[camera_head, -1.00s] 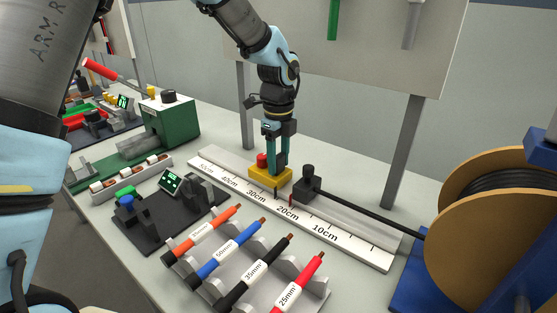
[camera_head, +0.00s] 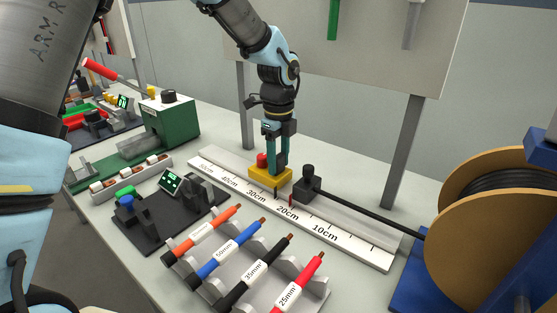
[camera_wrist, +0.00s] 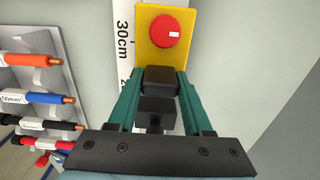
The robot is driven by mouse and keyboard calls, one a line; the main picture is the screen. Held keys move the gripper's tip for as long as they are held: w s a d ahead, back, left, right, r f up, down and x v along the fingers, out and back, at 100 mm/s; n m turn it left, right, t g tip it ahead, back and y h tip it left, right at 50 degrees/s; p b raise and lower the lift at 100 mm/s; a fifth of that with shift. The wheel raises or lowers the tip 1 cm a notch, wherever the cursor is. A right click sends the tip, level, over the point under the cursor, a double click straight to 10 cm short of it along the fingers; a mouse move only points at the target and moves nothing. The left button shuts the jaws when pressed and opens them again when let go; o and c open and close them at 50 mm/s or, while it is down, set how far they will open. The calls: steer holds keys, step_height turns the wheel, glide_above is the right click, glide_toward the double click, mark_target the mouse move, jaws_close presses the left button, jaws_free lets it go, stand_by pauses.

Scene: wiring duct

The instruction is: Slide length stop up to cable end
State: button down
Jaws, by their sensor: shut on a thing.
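The length stop is a yellow block (camera_head: 264,180) with a red knob (camera_head: 262,160), sitting on the white measuring rail (camera_head: 345,247) a little on the higher-number side of the 20cm mark. My gripper (camera_head: 278,172) reaches down onto it and is shut on its dark grip block (camera_wrist: 160,80), seen between the fingers in the wrist view. The yellow plate (camera_wrist: 145,55) and red knob (camera_wrist: 163,32) show just beyond the fingertips. A black clamp block (camera_head: 306,186) stands right of the stop, with a small gap. The black cable (camera_head: 375,220) enters it from the right; its end is hidden.
A wooden cable reel (camera_head: 475,235) stands at the right. A rack of coloured cable samples (camera_head: 240,265) lies in front of the rail. A black fixture (camera_head: 150,225) and a green machine (camera_head: 170,125) are at the left. A panel on posts (camera_head: 403,150) stands behind.

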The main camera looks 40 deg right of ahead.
steer(key=shift+s+d, duration=0.25)
steer(key=shift+s, duration=0.5)
steer(key=shift+s+d, duration=0.2)
steer(key=shift+s, duration=0.6)
steer(key=shift+s+d, duration=0.25)
steer(key=shift+s, duration=0.5)
steer(key=shift+c, duration=1.6)
jaws_free()
step_height(320, 180, up, 11)
steer(key=b, duration=0.2)
steer(key=shift+f, duration=0.1)
